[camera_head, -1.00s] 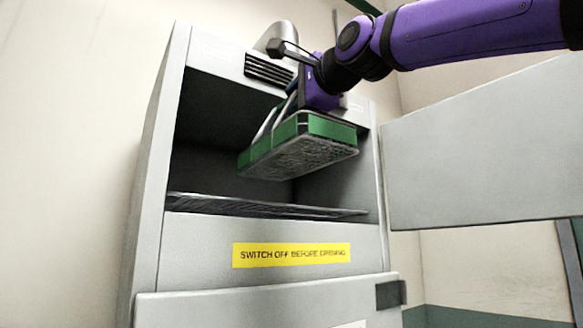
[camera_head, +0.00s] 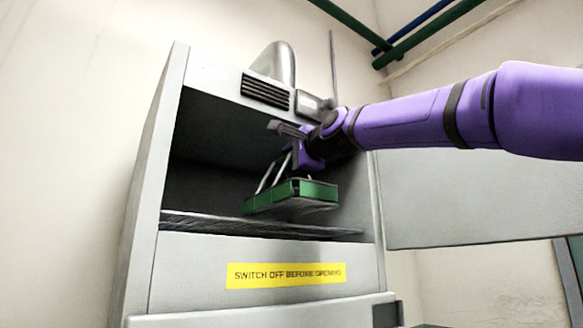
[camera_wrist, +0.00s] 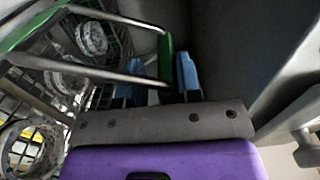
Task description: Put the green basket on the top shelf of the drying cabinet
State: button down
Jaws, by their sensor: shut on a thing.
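The green basket (camera_head: 291,194) hangs from my gripper (camera_head: 300,150) inside the open upper compartment of the grey drying cabinet (camera_head: 262,240). In the head view its underside looks a little above the wire top shelf (camera_head: 225,222), and I cannot tell whether they touch. In the wrist view my gripper (camera_wrist: 160,85) is shut on the basket's metal handle, with a blue fingertip on each side. The basket (camera_wrist: 30,28) there has a green rim and mesh, with several round ring-like parts inside. The far side of the basket is hidden.
The cabinet's open door (camera_head: 450,200) stands out to the right, behind my arm. A yellow warning label (camera_head: 285,275) is below the opening. The left part of the shelf looks clear. Pipes (camera_head: 430,30) run overhead at the upper right.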

jog(key=shift+f, duration=1)
jog(key=c, duration=0.8)
grip_release()
jog(key=shift+f, duration=0.15)
jog(key=v, duration=1.2)
